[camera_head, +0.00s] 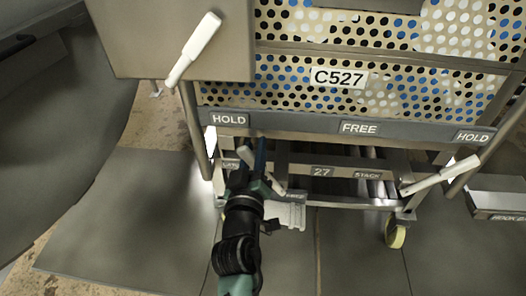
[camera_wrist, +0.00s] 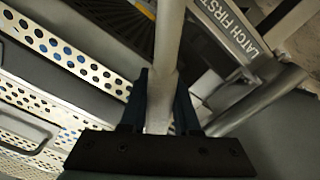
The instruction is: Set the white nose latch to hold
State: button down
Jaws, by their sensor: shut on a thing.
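In the head view my gripper (camera_head: 258,160) is low at the front of the cart marked C527, below its grey label rail (camera_head: 295,126). A pale lever (camera_head: 275,186) shows beside the fingers, partly hidden by them; I take it as the white nose latch. In the wrist view a pale bar (camera_wrist: 168,45) runs down between the two dark fingers (camera_wrist: 160,105), and my gripper is shut on it. The rail reads HOLD at left, FREE in the middle and HOLD at right. Smaller plates sit on the lower beam near the lever; I cannot tell which setting the lever points to.
A white handle (camera_head: 195,48) stands tilted at the upper left, and another (camera_head: 440,176) at the right end of the cart. A caster wheel (camera_head: 396,235) is under the right side. A beam marked LATCH FIRST (camera_wrist: 228,28) is close in the wrist view. Floor in front is clear.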

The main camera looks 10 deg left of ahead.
jog(key=shift+a+f+n+b, duration=0.4)
jog(key=shift+a+f+n, duration=0.15)
jog(key=shift+n, duration=0.25)
jog(key=shift+a, duration=0.1)
jog(key=c, duration=0.6)
grip_release()
jog(key=shift+c, duration=0.2)
jog(key=s+p, duration=0.1)
jog(key=s, duration=1.2)
